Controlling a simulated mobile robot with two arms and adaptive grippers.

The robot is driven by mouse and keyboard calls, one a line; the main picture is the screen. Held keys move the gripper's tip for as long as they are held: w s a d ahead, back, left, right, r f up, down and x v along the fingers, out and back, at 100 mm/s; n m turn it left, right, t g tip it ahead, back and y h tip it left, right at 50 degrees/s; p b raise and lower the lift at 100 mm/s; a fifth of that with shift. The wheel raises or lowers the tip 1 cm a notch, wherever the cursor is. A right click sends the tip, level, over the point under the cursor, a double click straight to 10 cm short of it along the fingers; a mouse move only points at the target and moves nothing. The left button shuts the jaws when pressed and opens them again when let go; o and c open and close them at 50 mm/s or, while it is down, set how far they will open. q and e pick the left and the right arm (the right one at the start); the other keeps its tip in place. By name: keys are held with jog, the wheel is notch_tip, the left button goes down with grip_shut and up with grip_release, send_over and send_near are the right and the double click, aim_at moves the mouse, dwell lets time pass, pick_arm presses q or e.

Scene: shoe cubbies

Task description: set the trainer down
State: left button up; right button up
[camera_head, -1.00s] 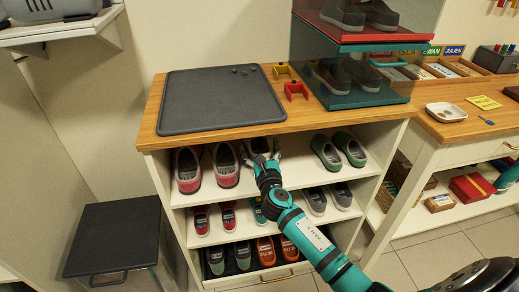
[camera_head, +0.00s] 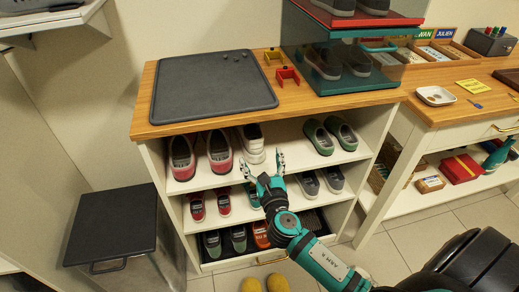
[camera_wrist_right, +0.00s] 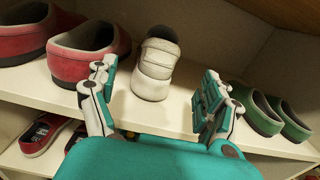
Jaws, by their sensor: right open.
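The white trainer (camera_head: 252,143) stands upright on the top shelf (camera_head: 290,158) of the cubby, between a red pair and a green pair. In the right wrist view the trainer (camera_wrist_right: 156,66) shows its heel towards me. My right gripper (camera_head: 263,164) is open and empty just in front of the shelf. In the wrist view its fingers (camera_wrist_right: 158,85) are spread on either side, nearer than the trainer and apart from it. The trainer's toe end is partly hidden at the back of the shelf. My left gripper is not in view.
Red shoes (camera_head: 201,155) stand left of the trainer and green shoes (camera_head: 330,135) right of it, with bare shelf between. Lower shelves hold several shoes. A dark mat (camera_head: 213,88) lies on the cubby top.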

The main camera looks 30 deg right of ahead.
jog(key=s+f+m+g, duration=0.9)
jog(key=s+f+m, duration=0.5)
jog(key=f+m, duration=0.5)
jog(key=s+a+f+m+g+y, duration=0.2)
jog(key=s+a+m, duration=0.1)
jog(key=s+m, duration=0.3)
jog(key=s+a+f+m+g+y, duration=0.2)
jog(key=s+a+f+m+g, duration=0.1)
jog(key=s+m, duration=0.3)
jog(key=shift+s+a+f+g+y, duration=0.3)
jog(key=shift+a+f+y, duration=0.1)
jog(key=shift+a, duration=0.2)
